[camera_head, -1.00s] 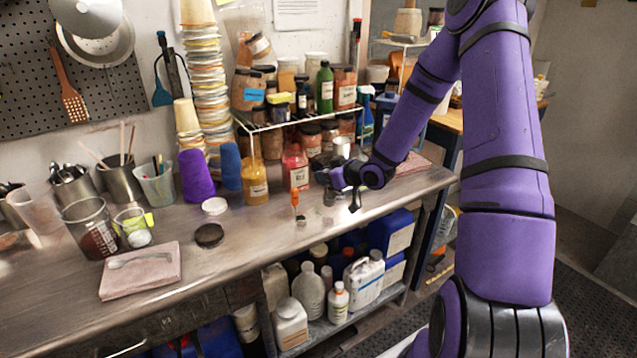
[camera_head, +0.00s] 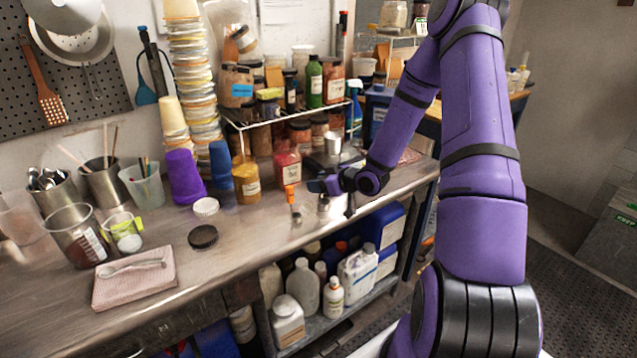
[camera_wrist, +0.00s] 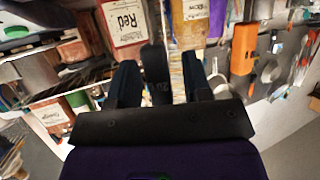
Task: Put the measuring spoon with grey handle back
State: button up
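A silver-grey spoon (camera_head: 132,267) lies on a folded pink cloth (camera_head: 135,287) at the front left of the steel bench. Whether it is the measuring spoon with grey handle, I cannot tell. My gripper (camera_head: 316,187) is low over the right part of the bench, far from that cloth, pointing left. In the wrist view its two dark fingers (camera_wrist: 158,85) stand apart with a dark upright bar between them. I cannot tell whether they grip that bar. An orange-topped tool (camera_head: 290,194) is just left of the gripper, and a small metal piece (camera_head: 323,204) is just below it.
A wire rack (camera_head: 290,122) with jars stands behind the gripper. A red-filled bottle (camera_head: 287,165) and a yellow bottle (camera_head: 246,181) stand in front. A black lid (camera_head: 202,237) lies mid-bench. Metal cups (camera_head: 110,183) with utensils stand at left. The bench front between is mostly clear.

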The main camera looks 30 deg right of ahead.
jog(key=shift+s+d+r, duration=0.1)
jog(key=shift+r, duration=0.1)
jog(key=v, duration=1.1)
jog(key=s+a+r+m+g+h, duration=0.1)
jog(key=a+r+h, duration=0.15)
jog(key=r, duration=0.35)
jog(key=s+a+r+m+g+h, duration=0.1)
jog(key=s+r+g+h, duration=0.15)
jog(key=r, duration=0.35)
jog(key=s+a+r+g+h, duration=0.1)
jog(key=a+r+h, duration=0.1)
jog(key=r+h, duration=0.35)
jog(key=s+a+r+m+g+y, duration=0.1)
jog(key=s+a+r, duration=0.4)
jog(key=s, duration=0.5)
jog(key=s+a+r+m+g+y, duration=0.1)
jog(key=s+a+r+y, duration=0.3)
jog(key=s+a, duration=0.4)
jog(key=shift+s+r+m, duration=0.5)
jog(key=shift+s, duration=0.75)
jog(key=shift+g, duration=0.25)
